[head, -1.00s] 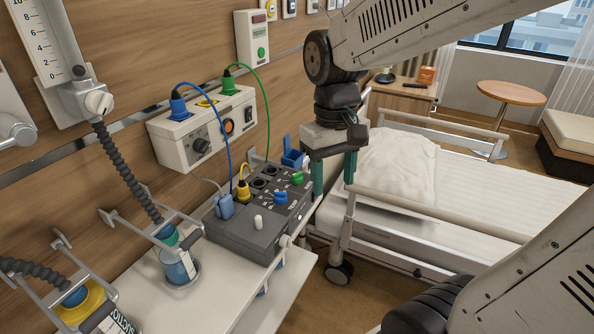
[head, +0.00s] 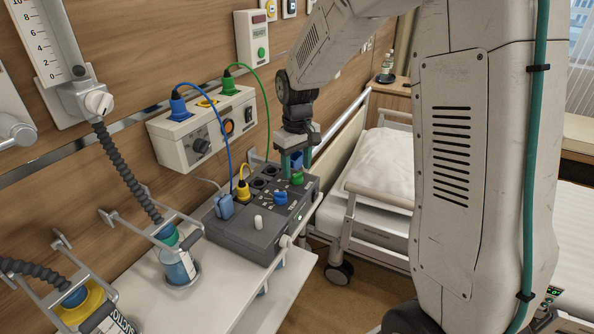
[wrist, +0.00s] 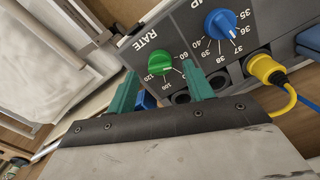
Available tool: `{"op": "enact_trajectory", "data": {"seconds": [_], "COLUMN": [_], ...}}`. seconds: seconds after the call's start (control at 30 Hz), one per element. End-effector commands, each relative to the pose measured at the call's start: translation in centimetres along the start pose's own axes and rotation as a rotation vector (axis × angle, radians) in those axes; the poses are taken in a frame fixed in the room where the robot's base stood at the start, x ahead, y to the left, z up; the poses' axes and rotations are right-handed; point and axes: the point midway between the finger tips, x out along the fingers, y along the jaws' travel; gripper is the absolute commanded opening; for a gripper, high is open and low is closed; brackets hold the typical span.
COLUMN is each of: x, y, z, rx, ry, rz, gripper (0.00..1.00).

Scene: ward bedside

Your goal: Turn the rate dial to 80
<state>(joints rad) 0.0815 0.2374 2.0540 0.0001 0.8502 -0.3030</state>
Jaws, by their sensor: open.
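The rate dial is a green knob (head: 296,178) on the top right of the grey console (head: 240,238). In the wrist view the green rate dial (wrist: 152,62) shows beside the word RATE, with 120 readable by it. A pale mark shows at its right side; its exact setting is too small to tell. My gripper (head: 294,168) is just behind and above the dial in the head view. In the wrist view my gripper (wrist: 160,78) has its teal fingers apart, with the dial showing between and beyond the tips. Nothing is held; contact is not visible.
A blue dial (wrist: 220,23) marked 35 to 40 is close to the rate dial. A yellow plug (head: 243,192) and a blue plug (head: 225,207) with cables stand on the console's left. The bed (head: 385,165) is to the right.

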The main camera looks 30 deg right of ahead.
Motion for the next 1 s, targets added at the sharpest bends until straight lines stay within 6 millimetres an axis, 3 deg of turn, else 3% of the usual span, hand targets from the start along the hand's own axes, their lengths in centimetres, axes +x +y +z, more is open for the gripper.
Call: {"op": "enact_trajectory", "data": {"seconds": [0.2,0.47,0.63,0.67,1.0], "x": [2.0,2.1,2.1,2.1,2.1], "y": [0.0,0.0,0.0,0.0,0.0], "z": [0.0,0.0,0.0,0.0,0.0], "rx": [0.000,0.001,0.001,0.001,0.039], "ry": [0.000,0.000,0.000,0.000,0.000], "rz": [0.000,0.000,0.000,0.000,0.000], "gripper": [0.52,0.52,0.10,0.07,0.07]}}
